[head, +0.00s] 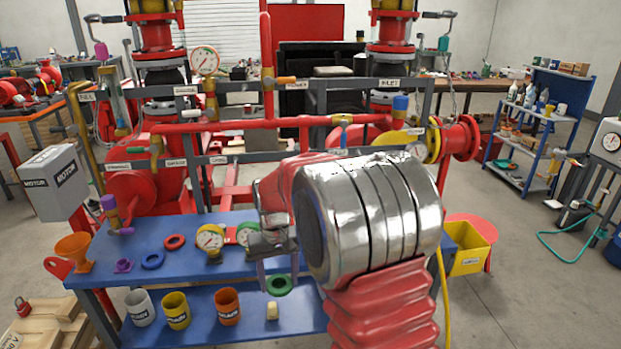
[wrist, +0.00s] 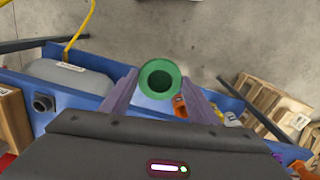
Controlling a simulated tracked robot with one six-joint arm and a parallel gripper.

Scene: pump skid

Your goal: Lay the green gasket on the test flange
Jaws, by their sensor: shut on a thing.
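The green gasket (head: 286,290) is a ring held between the tips of my gripper (head: 278,272), in front of the blue bench in the head view. In the wrist view the gasket (wrist: 160,63) sits between the two purple-grey fingers (wrist: 160,98), its hole facing the camera. The gripper is shut on it. I cannot tell for sure which part is the test flange. A red flange (head: 462,138) ends the pipe at right, with a yellow ring (head: 433,140) beside it. My arm hides part of the bench's right side.
The blue bench (head: 190,240) holds a red ring (head: 174,242), a blue ring (head: 153,260), gauges (head: 210,238) and an orange funnel (head: 74,250). Several cups (head: 177,310) stand on its lower shelf. A yellow bin (head: 468,262) is at right. Open floor lies beyond it.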

